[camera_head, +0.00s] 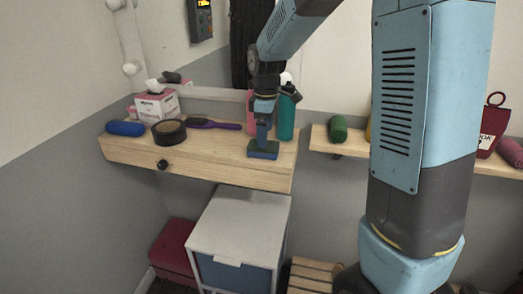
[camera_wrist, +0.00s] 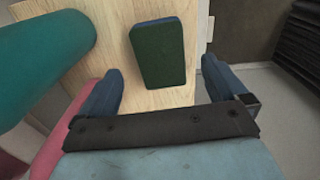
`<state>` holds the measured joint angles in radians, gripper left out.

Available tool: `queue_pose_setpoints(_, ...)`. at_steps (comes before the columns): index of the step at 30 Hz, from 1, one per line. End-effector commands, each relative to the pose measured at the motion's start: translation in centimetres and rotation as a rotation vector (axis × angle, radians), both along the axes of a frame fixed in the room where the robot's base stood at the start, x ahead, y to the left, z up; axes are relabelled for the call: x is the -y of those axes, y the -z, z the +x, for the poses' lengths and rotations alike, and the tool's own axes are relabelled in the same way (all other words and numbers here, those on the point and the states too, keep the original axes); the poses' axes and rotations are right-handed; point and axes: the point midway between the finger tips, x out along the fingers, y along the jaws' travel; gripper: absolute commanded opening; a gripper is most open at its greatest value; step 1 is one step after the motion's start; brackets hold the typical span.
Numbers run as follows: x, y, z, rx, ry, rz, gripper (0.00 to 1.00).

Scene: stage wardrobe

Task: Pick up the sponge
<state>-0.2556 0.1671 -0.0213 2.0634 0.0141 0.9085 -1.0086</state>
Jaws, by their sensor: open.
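The sponge (camera_wrist: 157,52) is a dark green block with a blue edge, lying flat on the wooden shelf. In the head view the sponge (camera_head: 262,151) is near the shelf's right end, close to the front edge. My gripper (camera_head: 264,136) is over it, pointing down; the exact gap cannot be told. In the wrist view my gripper (camera_wrist: 160,70) is open, with the sponge ahead of and between the lines of its two separated fingers. Nothing is held.
A teal bottle (camera_head: 286,117) stands just behind the sponge; it fills the upper left of the wrist view (camera_wrist: 40,58). A purple hairbrush (camera_head: 213,124), a round dark tin (camera_head: 169,132), a tissue box (camera_head: 157,105) and a blue case (camera_head: 125,128) are left along the shelf (camera_head: 215,165).

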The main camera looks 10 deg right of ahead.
Motion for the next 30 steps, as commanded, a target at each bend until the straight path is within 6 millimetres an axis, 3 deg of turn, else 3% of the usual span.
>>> queue_pose_setpoints(10,0.0,4.3,-0.2,-0.003,0.000,-0.001,0.99)
queue_pose_setpoints(20,0.0,5.0,-0.2,-0.001,0.001,-0.001,0.99)
queue_pose_setpoints(30,0.0,4.9,-0.2,-0.001,0.002,-0.001,0.68)
